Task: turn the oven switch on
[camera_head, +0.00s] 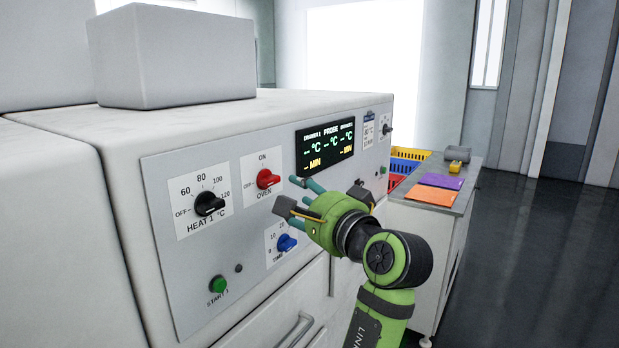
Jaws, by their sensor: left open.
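The oven switch (268,179) is a red knob on a white plate on the oven's front panel (240,245). ON is printed above it and OFF to its left. Its grip lies roughly level, toward the OFF side. My left gripper (292,195), green with dark fingertips, is open and empty just right of and below the switch. Its fingers point toward the panel, and a gap shows between them and the knob in the picture. My right gripper is not in view.
A black heat knob (209,204), a blue time knob (287,243) and a green start button (218,285) share the panel. The lit display (325,148) is to the right. A side table (465,180) holds coloured sheets; colored crates (405,160) are behind.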

